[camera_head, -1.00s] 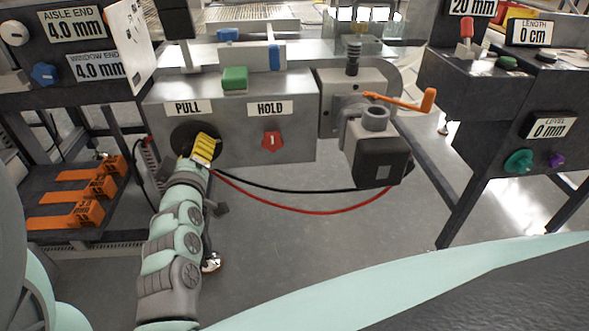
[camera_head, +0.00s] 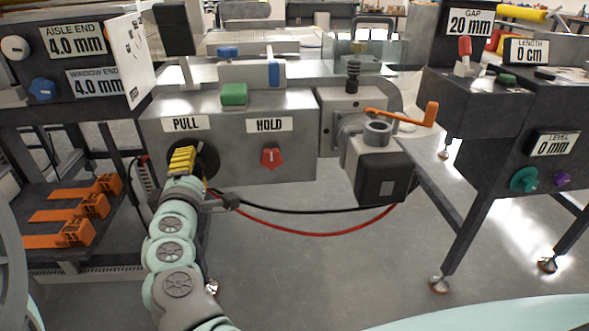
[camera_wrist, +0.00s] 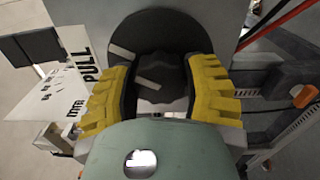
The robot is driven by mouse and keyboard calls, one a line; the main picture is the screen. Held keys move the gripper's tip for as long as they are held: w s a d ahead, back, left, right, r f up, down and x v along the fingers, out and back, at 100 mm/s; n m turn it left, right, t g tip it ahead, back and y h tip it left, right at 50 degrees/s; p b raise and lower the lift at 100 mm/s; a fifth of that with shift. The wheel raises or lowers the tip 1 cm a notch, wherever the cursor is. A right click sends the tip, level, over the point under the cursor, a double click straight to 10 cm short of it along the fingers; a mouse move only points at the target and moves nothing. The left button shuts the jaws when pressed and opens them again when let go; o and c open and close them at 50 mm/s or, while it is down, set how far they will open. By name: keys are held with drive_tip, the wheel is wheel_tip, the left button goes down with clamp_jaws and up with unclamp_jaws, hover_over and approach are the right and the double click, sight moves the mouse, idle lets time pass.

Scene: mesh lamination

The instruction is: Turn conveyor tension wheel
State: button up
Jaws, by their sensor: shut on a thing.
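The black tension wheel (camera_head: 209,158) is on the front of a grey machine box, under the PULL label (camera_head: 186,124). My gripper (camera_head: 182,160), with yellow ribbed fingers, is at the wheel and covers its left part in the head view. In the wrist view, the wheel (camera_wrist: 155,40) shows white marks on its dark face. There the fingers of my gripper (camera_wrist: 160,88) lie on both sides of the wheel and are shut on it. The wheel's lower part is hidden behind my gripper's palm.
A red HOLD knob (camera_head: 272,159) is to the right on the same box. An orange crank (camera_head: 405,116) sticks out farther right, above a dark motor block (camera_head: 383,178). Black and red cables (camera_head: 300,211) hang below the box. Orange blocks (camera_head: 75,233) lie on a lower-left shelf.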

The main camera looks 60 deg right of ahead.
drive_tip(key=shift+n, duration=0.8)
drive_tip(key=o, duration=1.2)
drive_tip(key=shift+v, duration=3.75)
drive_tip(key=shift+r, duration=0.1)
